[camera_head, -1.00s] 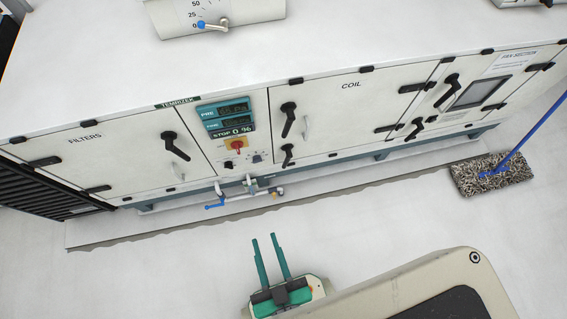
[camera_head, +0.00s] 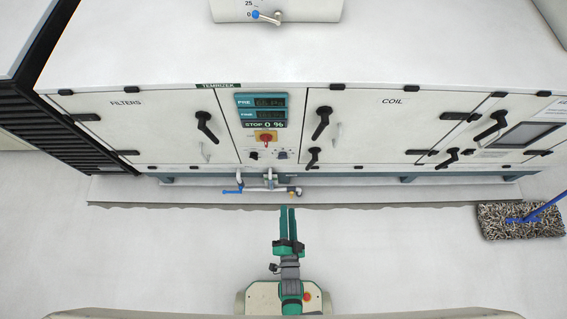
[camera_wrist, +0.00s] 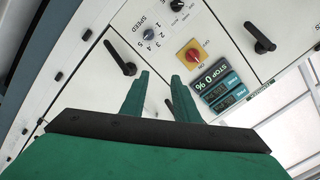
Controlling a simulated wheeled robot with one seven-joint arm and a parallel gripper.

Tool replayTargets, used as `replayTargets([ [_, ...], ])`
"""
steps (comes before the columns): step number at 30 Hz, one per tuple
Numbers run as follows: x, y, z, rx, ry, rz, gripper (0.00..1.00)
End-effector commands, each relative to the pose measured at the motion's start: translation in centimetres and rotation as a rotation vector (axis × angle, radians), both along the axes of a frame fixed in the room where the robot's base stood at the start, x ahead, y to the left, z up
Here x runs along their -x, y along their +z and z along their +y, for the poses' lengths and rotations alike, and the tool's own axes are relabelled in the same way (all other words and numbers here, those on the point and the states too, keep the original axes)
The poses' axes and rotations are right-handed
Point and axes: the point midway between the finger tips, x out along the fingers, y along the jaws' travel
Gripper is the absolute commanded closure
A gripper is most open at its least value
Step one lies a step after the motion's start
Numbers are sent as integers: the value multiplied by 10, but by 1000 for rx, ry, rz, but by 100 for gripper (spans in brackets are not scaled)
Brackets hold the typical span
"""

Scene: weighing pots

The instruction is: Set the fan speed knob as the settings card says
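The control panel (camera_head: 262,140) is in the front of the white cabinet, between the FILTERS and COIL doors. In the wrist view a small grey-blue knob (camera_wrist: 148,34) sits by the word SPEED and a numbered scale; its pointer is too small to read. It also shows in the head view (camera_head: 281,155). A dark knob (camera_head: 253,155) sits to its left. A display (camera_head: 264,124) reads STOP 0 %. My gripper (camera_head: 288,210) is open and empty, low in front of the cabinet, with its fingers (camera_wrist: 160,80) apart. I cannot make out a readable settings card.
A red-on-yellow switch (camera_head: 266,138) sits above the knobs. Valve pipes (camera_head: 268,188) with a blue handle stick out below the panel. Black door handles (camera_head: 207,127) flank it. A mop (camera_head: 520,220) lies at the right.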

Motion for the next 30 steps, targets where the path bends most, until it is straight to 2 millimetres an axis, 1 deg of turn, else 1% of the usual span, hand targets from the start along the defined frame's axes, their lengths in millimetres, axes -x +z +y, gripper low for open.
replayTargets([
  [1,-19,-15,1,-65,-5,-10,72],
  [6,-69,-55,4,-305,-32,-38,72],
  [9,-96,-70,8,-432,-42,-52,72],
  [12,-115,-81,12,-533,-52,-63,72],
  [15,-129,-87,15,-603,-56,-71,72],
  [18,-137,-90,18,-643,-58,-75,72],
  [23,-148,-90,18,-659,-60,-78,72],
  [26,-161,-90,18,-658,-60,-79,72],
  [30,-186,-90,18,-658,-60,-79,72],
])
